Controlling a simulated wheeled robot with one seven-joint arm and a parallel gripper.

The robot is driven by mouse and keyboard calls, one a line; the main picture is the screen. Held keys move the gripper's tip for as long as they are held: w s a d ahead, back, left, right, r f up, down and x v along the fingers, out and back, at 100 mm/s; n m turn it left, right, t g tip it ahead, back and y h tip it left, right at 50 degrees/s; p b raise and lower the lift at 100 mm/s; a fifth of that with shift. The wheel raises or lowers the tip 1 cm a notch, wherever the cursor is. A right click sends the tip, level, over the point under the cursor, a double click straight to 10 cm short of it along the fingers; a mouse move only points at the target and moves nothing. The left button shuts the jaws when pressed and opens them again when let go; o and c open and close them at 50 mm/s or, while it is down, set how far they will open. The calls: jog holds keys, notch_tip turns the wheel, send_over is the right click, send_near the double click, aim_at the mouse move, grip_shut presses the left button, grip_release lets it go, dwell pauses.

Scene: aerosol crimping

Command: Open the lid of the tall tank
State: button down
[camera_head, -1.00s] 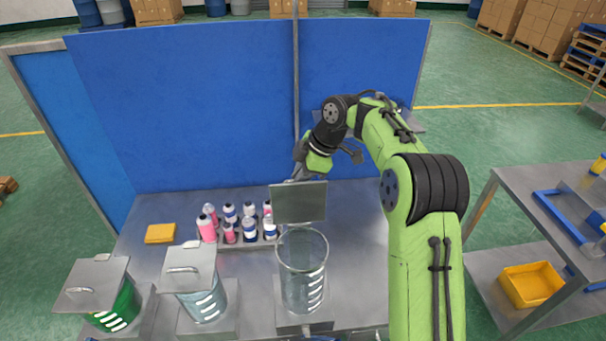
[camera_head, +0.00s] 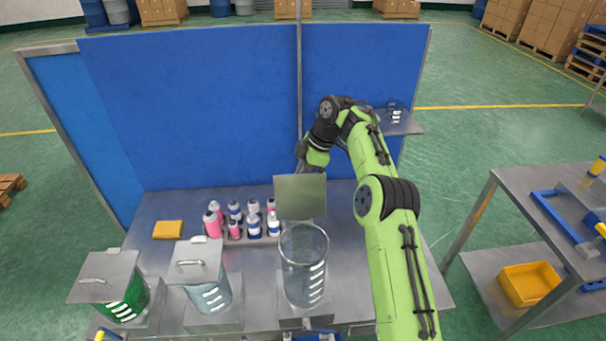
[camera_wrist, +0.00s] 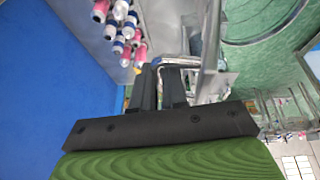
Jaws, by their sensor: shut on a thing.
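The tall tank (camera_head: 304,268) is a clear glass cylinder with white level marks, at the front middle of the bench. Its square grey lid (camera_head: 300,198) stands roughly upright at the back of the rim, and the tank's mouth is uncovered. My gripper (camera_wrist: 172,72) is shut on the lid's handle (camera_wrist: 157,66) in the wrist view. There the lid (camera_wrist: 212,40) shows nearly edge-on beside the fingers. In the head view my gripper reaches down behind the lid, which hides the fingertips.
Two tanks with lids on, one with green contents (camera_head: 125,303) and one with pale blue contents (camera_head: 210,298), stand to the left. A rack of pink, white and blue bottles (camera_head: 254,225) is behind. A blue partition (camera_head: 200,110) closes the back. A yellow block (camera_head: 167,230) lies left.

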jog(key=shift+w+d+f, duration=0.2)
jog(key=shift+w+d, duration=0.05)
jog(key=shift+w, duration=0.1)
jog(key=c, duration=1.5)
grip_release()
jog(key=o, duration=0.3)
jog(key=shift+w+f, duration=0.4)
jog(key=shift+w, duration=0.35)
jog(key=shift+o, duration=0.2)
jog(key=shift+s+a, duration=0.15)
jog(key=shift+a, duration=0.05)
jog(key=shift+r, duration=0.1)
